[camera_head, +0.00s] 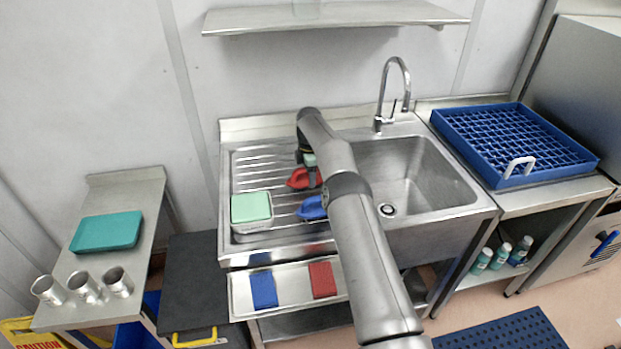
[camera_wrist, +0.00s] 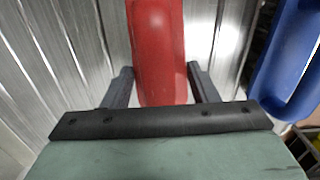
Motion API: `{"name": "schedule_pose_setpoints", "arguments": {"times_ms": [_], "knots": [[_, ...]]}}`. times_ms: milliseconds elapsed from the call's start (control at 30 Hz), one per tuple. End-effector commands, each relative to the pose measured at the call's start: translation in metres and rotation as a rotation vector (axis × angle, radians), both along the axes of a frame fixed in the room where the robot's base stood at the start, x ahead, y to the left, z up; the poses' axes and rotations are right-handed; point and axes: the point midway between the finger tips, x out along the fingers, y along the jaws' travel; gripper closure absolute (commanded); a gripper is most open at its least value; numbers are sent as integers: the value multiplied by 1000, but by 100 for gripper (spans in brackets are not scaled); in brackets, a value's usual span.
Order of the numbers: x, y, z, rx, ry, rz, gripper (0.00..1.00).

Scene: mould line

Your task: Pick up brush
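A red brush (camera_head: 297,179) lies on the ribbed drainboard (camera_head: 245,165) left of the sink bowl. A blue brush (camera_head: 311,209) lies just in front of it. In the wrist view, the red brush (camera_wrist: 158,45) runs between the two fingers of my gripper (camera_wrist: 160,72), with a gap on each side. The blue brush (camera_wrist: 287,65) is off to the right there. My gripper (camera_head: 312,178) is open and points down at the red brush. My arm hides part of the drainboard. I cannot tell how far the fingertips are above it.
A tub with a green lid (camera_head: 251,208) stands left of the brushes. A tray (camera_head: 293,290) in front holds a blue cloth (camera_head: 263,289) and a red cloth (camera_head: 322,280). The tap (camera_head: 384,95) rises behind the empty sink bowl (camera_head: 420,180). A blue rack (camera_head: 510,145) is at right.

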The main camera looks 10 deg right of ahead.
Motion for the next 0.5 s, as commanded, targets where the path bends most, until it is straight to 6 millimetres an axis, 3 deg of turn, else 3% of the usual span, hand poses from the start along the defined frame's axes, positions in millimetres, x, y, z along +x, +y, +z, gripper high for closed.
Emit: {"name": "schedule_pose_setpoints", "arguments": {"times_ms": [500], "knots": [[1, 0, 9, 0, -2, 0, 72]]}}
